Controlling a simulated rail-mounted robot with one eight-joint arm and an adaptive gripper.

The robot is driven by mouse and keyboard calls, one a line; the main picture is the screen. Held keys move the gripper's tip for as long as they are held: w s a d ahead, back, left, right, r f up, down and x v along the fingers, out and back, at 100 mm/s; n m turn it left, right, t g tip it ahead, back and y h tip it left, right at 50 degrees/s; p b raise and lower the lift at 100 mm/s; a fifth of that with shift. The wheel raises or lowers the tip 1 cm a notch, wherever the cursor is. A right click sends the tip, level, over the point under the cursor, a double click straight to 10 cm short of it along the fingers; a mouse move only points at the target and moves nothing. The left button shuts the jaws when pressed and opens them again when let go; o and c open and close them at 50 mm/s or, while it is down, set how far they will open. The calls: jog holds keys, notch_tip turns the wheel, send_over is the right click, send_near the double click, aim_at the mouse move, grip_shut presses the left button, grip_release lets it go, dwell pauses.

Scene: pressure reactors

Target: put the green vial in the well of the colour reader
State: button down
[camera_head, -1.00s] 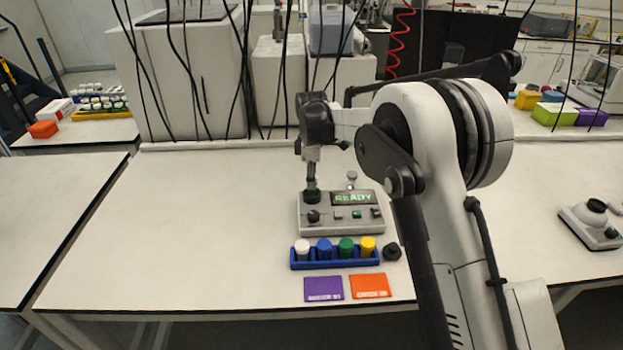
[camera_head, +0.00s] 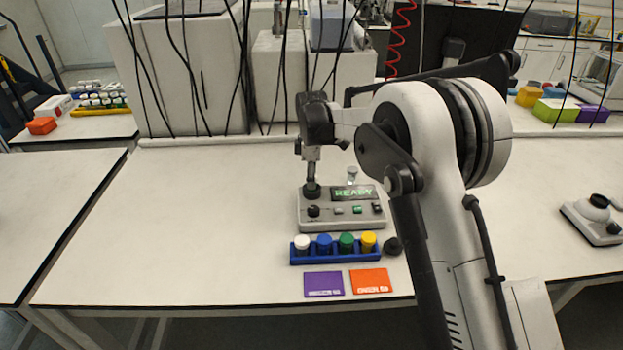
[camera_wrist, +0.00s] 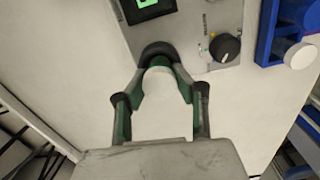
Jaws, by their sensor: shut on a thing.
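The green vial (camera_head: 346,243) stands in the blue rack (camera_head: 335,261) between a blue and a yellow vial. The grey colour reader (camera_head: 345,224) is behind the rack, its display lit READY. My gripper (camera_head: 312,189) points down at the reader's back left corner. In the wrist view, my gripper (camera_wrist: 162,75) is shut on a small pale round-topped thing (camera_wrist: 158,86) beside a dark rounded collar (camera_wrist: 157,49) at the reader's edge. I cannot tell for sure what the held thing is.
A white vial (camera_head: 302,243) is at the rack's left end. A black round piece (camera_head: 392,246) lies on the table by the rack's right end. Purple (camera_head: 323,284) and orange (camera_head: 370,281) cards lie in front. The table (camera_head: 180,220) left of the reader is clear.

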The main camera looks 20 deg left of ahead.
jog(key=shift+f+b, duration=0.35)
dwell(0.3)
jog(key=c, duration=0.8)
grip_release()
jog(key=shift+c, duration=0.2)
jog(key=shift+r, duration=0.1)
jog(key=shift+r+p, duration=1.15)
jog(key=shift+r, duration=2.25)
jog(key=shift+r, duration=0.1)
